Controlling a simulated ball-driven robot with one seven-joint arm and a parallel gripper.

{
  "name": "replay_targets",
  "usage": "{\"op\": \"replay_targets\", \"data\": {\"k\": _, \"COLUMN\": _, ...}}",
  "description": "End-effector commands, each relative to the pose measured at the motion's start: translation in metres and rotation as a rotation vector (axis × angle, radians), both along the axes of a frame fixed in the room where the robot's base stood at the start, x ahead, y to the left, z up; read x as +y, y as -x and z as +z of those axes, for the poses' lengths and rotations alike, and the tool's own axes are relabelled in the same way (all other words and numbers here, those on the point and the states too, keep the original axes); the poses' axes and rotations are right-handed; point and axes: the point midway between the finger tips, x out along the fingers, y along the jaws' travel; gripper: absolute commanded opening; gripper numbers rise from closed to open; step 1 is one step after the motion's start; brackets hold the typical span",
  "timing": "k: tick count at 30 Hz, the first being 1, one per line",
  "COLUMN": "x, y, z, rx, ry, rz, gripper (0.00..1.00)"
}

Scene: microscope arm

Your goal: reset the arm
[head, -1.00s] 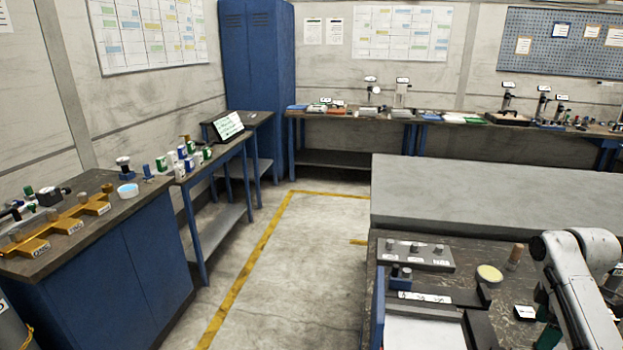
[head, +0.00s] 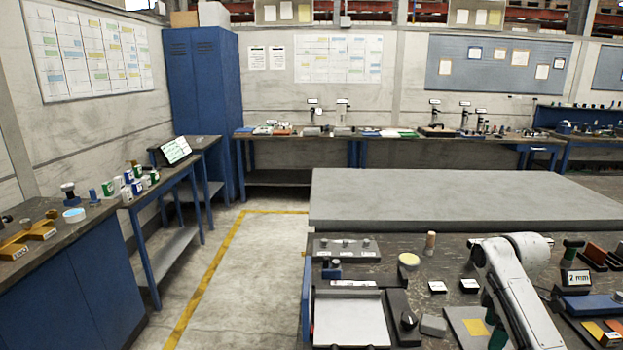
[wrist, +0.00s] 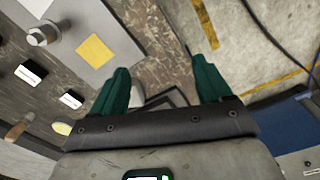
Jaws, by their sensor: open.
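My white arm (head: 515,280) bends down over the dark workbench (head: 390,262) at the lower right of the head view. My gripper (head: 491,318) shows there only in part, as dark green fingers beside the arm. In the wrist view my gripper (wrist: 162,82) has its two green fingers spread wide, with nothing between them. A speckled brown surface shows beyond the gap. A grey plate with a yellow square (wrist: 95,50) lies to the left of the fingers, apart from them. The contact between gripper and bench cannot be told.
On the bench are a tray with a white sheet (head: 350,320), a grey block with knobs (head: 345,249), a round yellow pad (head: 408,259) and small labels. A large grey slab (head: 460,195) lies behind. Side benches line the walls. Floor at left-centre (head: 245,280) is clear.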

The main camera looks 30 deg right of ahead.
Motion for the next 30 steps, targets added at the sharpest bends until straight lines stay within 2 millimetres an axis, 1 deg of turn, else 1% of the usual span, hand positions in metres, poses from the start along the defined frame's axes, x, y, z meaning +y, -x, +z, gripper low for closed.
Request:
{"op": "replay_targets", "data": {"k": 1, "x": 0.010, "y": -0.005, "z": -0.004, "rx": -0.005, "ry": -0.006, "rz": 0.006, "gripper": 0.78}}
{"op": "replay_targets", "data": {"k": 8, "x": 0.042, "y": -0.020, "z": -0.018, "rx": -0.033, "ry": -0.023, "rz": -0.013, "gripper": 0.78}}
{"op": "replay_targets", "data": {"k": 11, "x": 0.063, "y": -0.028, "z": -0.027, "rx": -0.047, "ry": -0.035, "rz": -0.025, "gripper": 0.78}}
{"op": "replay_targets", "data": {"k": 14, "x": 0.088, "y": -0.035, "z": -0.036, "rx": -0.065, "ry": -0.049, "rz": -0.041, "gripper": 0.78}}
{"op": "replay_targets", "data": {"k": 17, "x": 0.121, "y": -0.042, "z": -0.049, "rx": -0.084, "ry": -0.068, "rz": -0.067, "gripper": 0.78}}
{"op": "replay_targets", "data": {"k": 20, "x": 0.160, "y": -0.044, "z": -0.064, "rx": -0.100, "ry": -0.094, "rz": -0.102, "gripper": 0.78}}
{"op": "replay_targets", "data": {"k": 21, "x": 0.178, "y": -0.044, "z": -0.071, "rx": -0.106, "ry": -0.105, "rz": -0.121, "gripper": 0.78}}
{"op": "replay_targets", "data": {"k": 23, "x": 0.209, "y": -0.040, "z": -0.082, "rx": -0.114, "ry": -0.124, "rz": -0.154, "gripper": 0.78}}
{"op": "replay_targets", "data": {"k": 24, "x": 0.231, "y": -0.034, "z": -0.090, "rx": -0.115, "ry": -0.137, "rz": -0.182, "gripper": 0.78}}
{"op": "replay_targets", "data": {"k": 26, "x": 0.261, "y": -0.023, "z": -0.101, "rx": -0.116, "ry": -0.151, "rz": -0.228, "gripper": 0.78}}
{"op": "replay_targets", "data": {"k": 27, "x": 0.279, "y": -0.013, "z": -0.107, "rx": -0.115, "ry": -0.158, "rz": -0.260, "gripper": 0.78}}
{"op": "replay_targets", "data": {"k": 29, "x": 0.302, "y": 0.004, "z": -0.116, "rx": -0.110, "ry": -0.164, "rz": -0.309, "gripper": 0.78}}
{"op": "replay_targets", "data": {"k": 30, "x": 0.316, "y": 0.017, "z": -0.121, "rx": -0.105, "ry": -0.163, "rz": -0.343, "gripper": 0.78}}
